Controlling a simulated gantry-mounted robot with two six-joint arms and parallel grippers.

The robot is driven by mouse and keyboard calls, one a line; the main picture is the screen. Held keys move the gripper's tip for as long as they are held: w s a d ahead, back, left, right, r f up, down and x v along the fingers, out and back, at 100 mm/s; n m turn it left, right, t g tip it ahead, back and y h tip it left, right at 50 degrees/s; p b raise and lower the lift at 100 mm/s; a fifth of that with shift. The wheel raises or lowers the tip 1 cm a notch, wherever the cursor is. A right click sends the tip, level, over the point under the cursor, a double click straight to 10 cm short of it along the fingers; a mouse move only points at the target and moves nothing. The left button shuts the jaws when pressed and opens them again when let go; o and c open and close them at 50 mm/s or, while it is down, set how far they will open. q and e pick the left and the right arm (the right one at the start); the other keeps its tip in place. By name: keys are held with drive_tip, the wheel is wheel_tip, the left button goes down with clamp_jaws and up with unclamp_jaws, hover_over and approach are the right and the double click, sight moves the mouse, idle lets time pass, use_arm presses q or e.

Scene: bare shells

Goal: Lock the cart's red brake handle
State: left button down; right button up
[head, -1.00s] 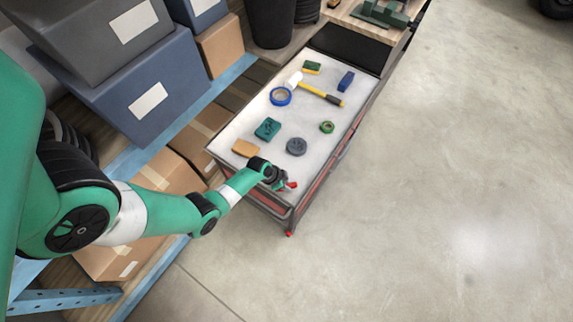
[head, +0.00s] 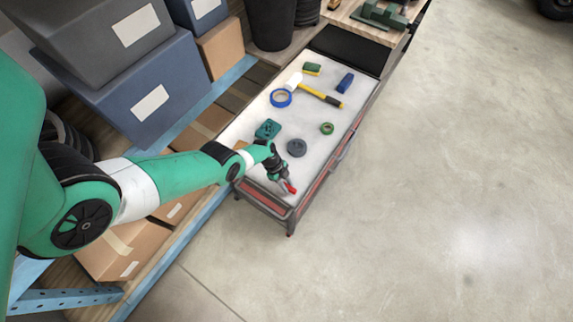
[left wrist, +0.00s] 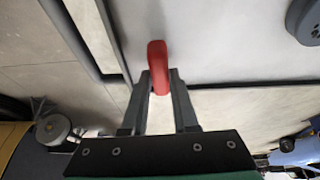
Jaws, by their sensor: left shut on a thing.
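The cart (head: 262,197) stands at the centre of the head view, with a pale top and red side panels. Its red brake handle (head: 291,188) shows at the near end, at the tips of my left gripper (head: 286,183). In the left wrist view the red handle (left wrist: 158,66) sits between the two grey fingers of my left gripper (left wrist: 158,88), which is shut on it. The handle's far end sticks out past the fingertips. What it is mounted on cannot be made out. My right gripper is in neither view.
On the cart top lie a grey disc (head: 297,148), teal block (head: 267,129), blue tape (head: 281,97), hammer (head: 322,95), green ring (head: 327,128) and blue block (head: 345,82). A shelf with boxes (head: 165,90) flanks the left. Floor at right is clear.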

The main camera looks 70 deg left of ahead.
use_arm(q)
drive_tip(key=shift+m, duration=0.4)
drive_tip(key=c, duration=0.7)
unclamp_jaws()
drive_tip(key=p+v, duration=1)
drive_tip(key=v, duration=0.1)
drive_tip(key=shift+a+r, duration=0.25)
drive_tip(key=shift+r, duration=0.05)
